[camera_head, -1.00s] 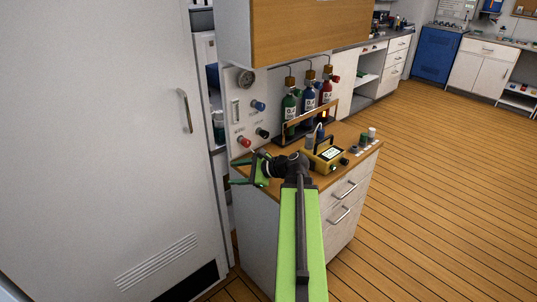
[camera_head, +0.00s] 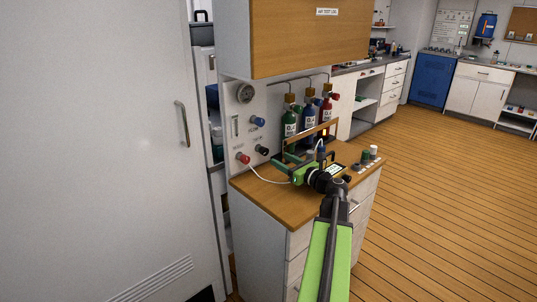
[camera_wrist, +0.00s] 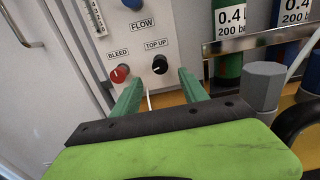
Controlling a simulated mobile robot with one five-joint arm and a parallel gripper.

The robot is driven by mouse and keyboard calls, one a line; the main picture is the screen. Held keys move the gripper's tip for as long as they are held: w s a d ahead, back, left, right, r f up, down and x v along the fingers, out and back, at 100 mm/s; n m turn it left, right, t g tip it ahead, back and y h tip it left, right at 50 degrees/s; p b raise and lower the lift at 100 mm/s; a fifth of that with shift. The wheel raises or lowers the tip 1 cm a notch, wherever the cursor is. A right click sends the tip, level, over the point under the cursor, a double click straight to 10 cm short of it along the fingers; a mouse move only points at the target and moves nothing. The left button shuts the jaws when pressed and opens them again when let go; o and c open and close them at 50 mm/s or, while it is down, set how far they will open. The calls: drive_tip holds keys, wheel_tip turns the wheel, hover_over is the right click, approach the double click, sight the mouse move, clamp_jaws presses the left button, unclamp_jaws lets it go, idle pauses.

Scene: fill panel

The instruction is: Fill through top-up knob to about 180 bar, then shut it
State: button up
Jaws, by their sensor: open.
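The black top-up knob (camera_head: 262,151) is on the white fill panel (camera_head: 232,104); in the wrist view the knob (camera_wrist: 160,65) shows under the label TOP UP, with a pale mark on it. My gripper (camera_head: 279,163) is open and empty over the bench, in front of the panel and apart from the knob. In the wrist view the knob lies beyond and between my green fingertips (camera_wrist: 158,83). The red bleed knob (camera_head: 243,158) is left of it and the blue flow knob (camera_head: 257,122) above it. The round gauge (camera_head: 245,93) is at the panel's top; its reading is too small to tell.
Green (camera_head: 290,122), blue (camera_head: 309,117) and red (camera_head: 326,109) cylinders stand behind a rail (camera_head: 325,126) right of the panel. A thin white hose (camera_head: 262,177) crosses the bench top (camera_head: 275,205). A tall white cabinet stands at left.

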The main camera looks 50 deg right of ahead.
sight(266, 152)
drive_tip(key=w, duration=0.8)
drive_tip(key=shift+w+d, duration=0.1)
drive_tip(key=shift+d, duration=0.15)
